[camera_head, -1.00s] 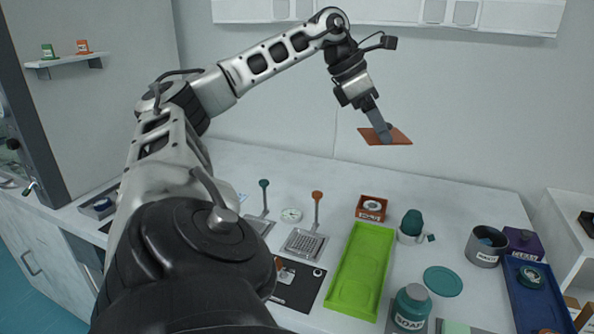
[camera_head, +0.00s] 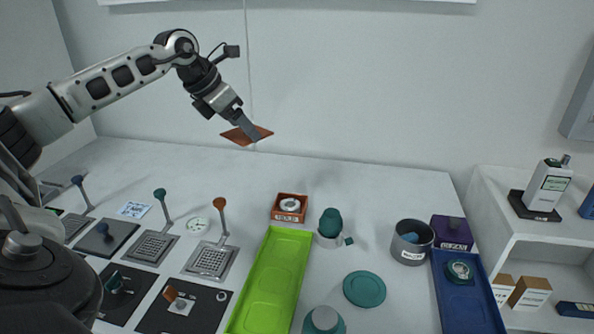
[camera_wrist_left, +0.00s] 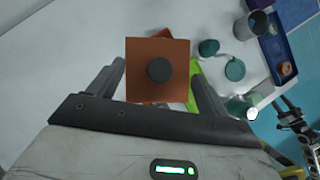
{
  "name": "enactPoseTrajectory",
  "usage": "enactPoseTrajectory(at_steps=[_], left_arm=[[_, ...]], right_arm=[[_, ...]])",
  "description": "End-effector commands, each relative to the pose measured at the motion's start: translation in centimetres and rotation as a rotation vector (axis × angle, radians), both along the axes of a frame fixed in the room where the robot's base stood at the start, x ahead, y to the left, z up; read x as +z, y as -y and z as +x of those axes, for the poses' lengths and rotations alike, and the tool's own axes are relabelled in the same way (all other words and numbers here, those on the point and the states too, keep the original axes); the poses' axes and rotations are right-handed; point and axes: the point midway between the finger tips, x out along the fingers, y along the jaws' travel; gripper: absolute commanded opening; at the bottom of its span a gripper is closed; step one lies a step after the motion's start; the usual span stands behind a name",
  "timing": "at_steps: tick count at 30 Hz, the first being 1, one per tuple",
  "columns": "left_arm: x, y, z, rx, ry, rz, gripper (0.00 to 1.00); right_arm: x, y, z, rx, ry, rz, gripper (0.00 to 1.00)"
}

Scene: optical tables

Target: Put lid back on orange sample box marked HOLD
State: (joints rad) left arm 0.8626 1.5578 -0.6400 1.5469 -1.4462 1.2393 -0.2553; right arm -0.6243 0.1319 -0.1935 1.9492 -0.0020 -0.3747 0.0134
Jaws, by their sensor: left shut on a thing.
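My left gripper (camera_head: 249,134) is shut on the orange lid (camera_head: 262,131), a flat square plate, and holds it in the air above the back of the table. In the left wrist view the lid (camera_wrist_left: 140,55) shows its dark round knob between the fingers. The orange sample box (camera_head: 286,215) stands open on the table, below and to the right of the lid, with a pale round thing inside. The label on its front looks like HOLD but is small.
A green tray (camera_head: 268,285) lies in front of the box. A teal-topped jar (camera_head: 330,224) stands close at its right. A grey pot (camera_head: 411,240), a purple box (camera_head: 452,233) and a blue tray (camera_head: 467,300) are farther right.

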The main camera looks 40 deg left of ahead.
Motion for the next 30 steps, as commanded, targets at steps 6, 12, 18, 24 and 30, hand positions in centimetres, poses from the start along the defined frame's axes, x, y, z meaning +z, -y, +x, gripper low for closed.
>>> enactPoseTrajectory(at_steps=[6,12,18,24,30], left_arm=[[-9.2,2.5,6.1,0.303,-0.001,-0.009,0.55],[-13.9,4.5,9.2,0.502,-0.001,-0.003,0.55],[-15.3,5.1,10.0,0.567,0.001,0.001,0.55],[-16.2,5.0,9.9,0.568,0.0,0.003,0.55],[-18.0,5.0,9.9,0.567,0.0,0.004,0.55]], right_arm=[[-2.2,-0.4,-1.7,0.006,-0.043,0.005,0.58],[-2.0,-0.8,-1.6,0.014,-0.033,0.015,0.58],[-2.0,-0.8,-1.2,0.016,-0.025,0.012,0.58],[-2.2,-0.7,-0.9,0.016,-0.018,0.012,0.58],[-2.7,-0.8,-0.7,0.018,-0.011,0.015,0.58]])
